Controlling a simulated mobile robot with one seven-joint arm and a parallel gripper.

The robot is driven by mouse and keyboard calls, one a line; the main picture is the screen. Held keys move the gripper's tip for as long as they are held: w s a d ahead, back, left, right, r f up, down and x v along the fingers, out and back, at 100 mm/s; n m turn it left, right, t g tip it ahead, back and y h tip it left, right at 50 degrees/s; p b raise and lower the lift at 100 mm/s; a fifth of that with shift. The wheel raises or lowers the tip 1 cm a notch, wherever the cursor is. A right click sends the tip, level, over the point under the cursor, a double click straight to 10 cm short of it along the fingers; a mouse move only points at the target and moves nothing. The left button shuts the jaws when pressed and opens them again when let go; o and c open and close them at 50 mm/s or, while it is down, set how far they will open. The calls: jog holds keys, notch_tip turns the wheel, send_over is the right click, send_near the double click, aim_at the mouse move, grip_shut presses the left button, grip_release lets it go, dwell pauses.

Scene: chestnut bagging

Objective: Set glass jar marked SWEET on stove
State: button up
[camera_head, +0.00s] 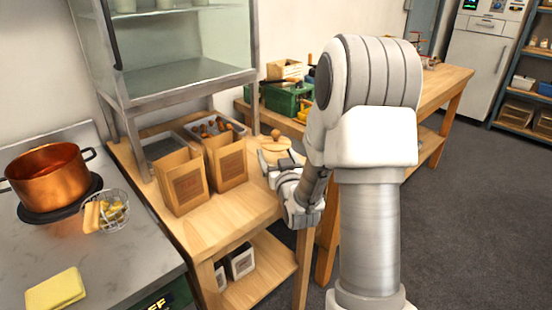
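I cannot read SWEET on anything in view, and no glass jar can be made out for sure. A round wooden lid with a knob (275,148) shows on the wooden table just beyond my gripper; what is under it is largely hidden. My gripper (279,172) is over the table's right end, close to the lid. Its fingers are small and partly hidden, so I cannot tell whether they are open or touching anything. The stove (100,255) is the grey-topped counter at the left, with a copper pot (48,177) on its burner.
Two brown paper bags (180,183) (227,161) stand on the table before trays, one holding chestnuts (212,126). A wire basket (107,213) and yellow cloth (55,290) lie on the stove; its front middle is clear. A glass cabinet (180,75) stands above. Containers (240,262) sit below.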

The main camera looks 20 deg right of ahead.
jog(key=shift+f, duration=0.3)
jog(key=o, duration=1.3)
jog(key=shift+o, duration=0.2)
jog(key=shift+r, duration=0.2)
jog(key=shift+s, duration=0.1)
